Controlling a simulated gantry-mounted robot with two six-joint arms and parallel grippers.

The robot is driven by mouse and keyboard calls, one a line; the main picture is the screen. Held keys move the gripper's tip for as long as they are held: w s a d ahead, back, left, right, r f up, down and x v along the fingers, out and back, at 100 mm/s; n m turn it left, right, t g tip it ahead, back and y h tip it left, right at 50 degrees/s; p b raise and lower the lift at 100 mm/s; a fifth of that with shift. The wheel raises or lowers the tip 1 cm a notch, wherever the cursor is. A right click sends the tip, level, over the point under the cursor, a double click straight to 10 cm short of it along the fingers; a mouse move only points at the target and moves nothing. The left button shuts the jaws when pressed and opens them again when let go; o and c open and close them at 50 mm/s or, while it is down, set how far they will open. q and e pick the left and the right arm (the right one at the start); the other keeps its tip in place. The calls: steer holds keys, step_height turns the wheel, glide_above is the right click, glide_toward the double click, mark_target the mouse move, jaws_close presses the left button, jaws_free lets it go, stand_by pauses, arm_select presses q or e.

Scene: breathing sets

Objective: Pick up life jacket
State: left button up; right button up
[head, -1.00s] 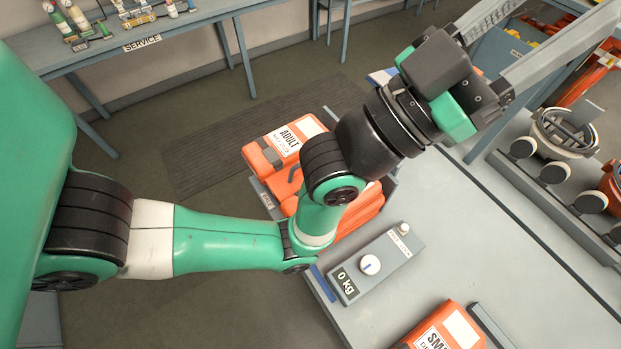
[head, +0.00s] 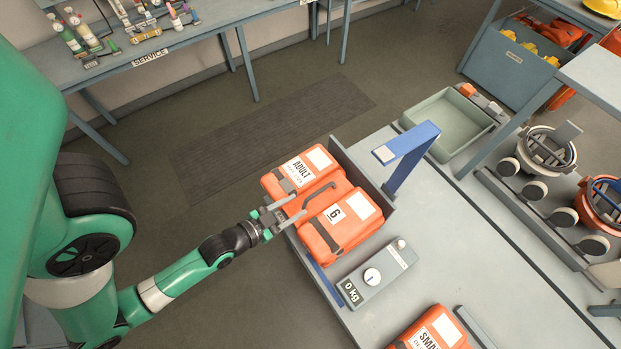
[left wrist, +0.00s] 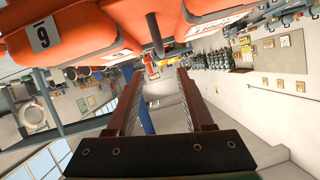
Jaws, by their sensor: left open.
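An orange life jacket (head: 340,222) with a white "6" label lies at the table's near-left corner. Its adjoining orange part (head: 300,174) carries an "ADULT" label. My left gripper (head: 286,212) is open at the jacket's left side, its fingers pointing toward the gap between the two orange parts. In the left wrist view the open fingers (left wrist: 157,100) stand below the orange jacket (left wrist: 85,32), with a dark strap or handle (left wrist: 154,34) hanging ahead of them. I cannot tell whether the fingers touch it. My right gripper is not in view.
A grey scale box (head: 376,274) reading 0 kg sits beside the jacket. A second orange pack labelled "SMALL" (head: 436,330) lies nearer the front. A blue bracket (head: 409,150) and a grey-green tray (head: 448,122) stand behind. The table's middle (head: 470,245) is clear.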

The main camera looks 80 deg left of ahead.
mark_target(317, 193)
arm_select(q)
steer(key=x, duration=0.6)
steer(key=shift+w+f, duration=0.2)
steer(key=shift+f, duration=0.05)
steer(key=x, duration=0.5)
steer(key=shift+a+r, duration=0.15)
steer(key=shift+a, duration=0.1)
jaws_close()
steer(key=shift+r, duration=0.1)
stand_by(0.8)
